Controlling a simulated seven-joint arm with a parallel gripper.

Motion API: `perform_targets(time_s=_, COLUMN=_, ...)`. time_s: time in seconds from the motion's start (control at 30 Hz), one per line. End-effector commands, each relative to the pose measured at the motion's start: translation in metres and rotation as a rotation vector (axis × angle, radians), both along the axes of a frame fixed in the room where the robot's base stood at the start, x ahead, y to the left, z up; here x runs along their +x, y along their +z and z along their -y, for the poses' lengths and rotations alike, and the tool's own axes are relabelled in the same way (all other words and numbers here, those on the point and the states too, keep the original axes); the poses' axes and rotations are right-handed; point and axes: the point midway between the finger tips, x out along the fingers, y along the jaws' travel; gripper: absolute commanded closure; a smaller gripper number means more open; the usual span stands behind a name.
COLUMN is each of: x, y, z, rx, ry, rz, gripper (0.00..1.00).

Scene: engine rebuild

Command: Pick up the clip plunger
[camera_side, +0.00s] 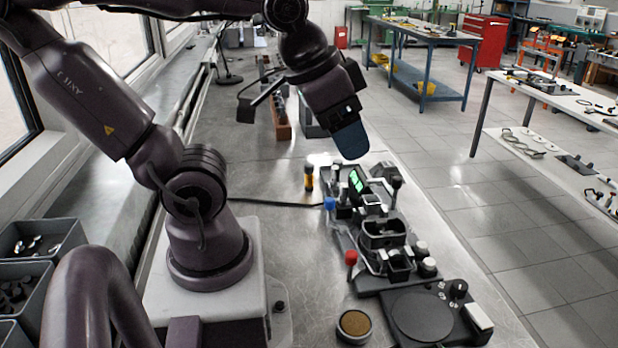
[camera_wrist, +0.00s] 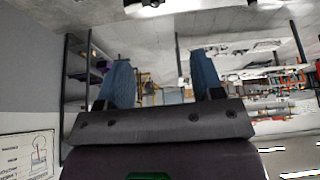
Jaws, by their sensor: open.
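My gripper (camera_side: 351,142) hangs above the far end of a cluster of black and grey parts on the bench. In the wrist view my gripper (camera_wrist: 161,75) shows two blue fingers spread well apart with nothing between them. I cannot tell for sure which part is the clip plunger. The parts cluster (camera_side: 385,233) includes a lit green screen (camera_side: 356,180), a blue knob (camera_side: 330,203), a red knob (camera_side: 351,257) and a dark upright knob (camera_side: 396,182). A small yellow and black cylinder (camera_side: 308,177) stands upright left of the cluster. None of these shows in the wrist view.
A round tin with brown contents (camera_side: 354,325) and a black round-topped device (camera_side: 418,315) are at the near end. A black cable (camera_side: 275,203) crosses the bench (camera_side: 270,240). Grey bins (camera_side: 40,235) stand at left. The bench left of the cluster is mostly bare.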

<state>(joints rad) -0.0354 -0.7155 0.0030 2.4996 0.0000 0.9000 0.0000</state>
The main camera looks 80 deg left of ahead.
Motion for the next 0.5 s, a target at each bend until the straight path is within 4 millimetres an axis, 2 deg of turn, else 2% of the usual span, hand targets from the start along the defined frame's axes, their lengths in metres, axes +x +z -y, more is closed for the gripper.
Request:
perform_targets(time_s=0.17, x=0.015, y=-0.033, z=-0.038, rx=-0.101, ry=0.205, rz=-0.175, gripper=0.39)
perform_targets(time_s=0.27, x=0.03, y=-0.053, z=-0.068, rx=-0.241, ry=0.461, rz=-0.238, gripper=0.39)
perform_targets(time_s=0.37, x=0.043, y=-0.076, z=-0.104, rx=-0.397, ry=0.813, rz=-0.27, gripper=0.39)
perform_targets(time_s=0.5, x=0.05, y=-0.113, z=-0.167, rx=-0.601, ry=1.415, rz=-0.261, gripper=0.39)
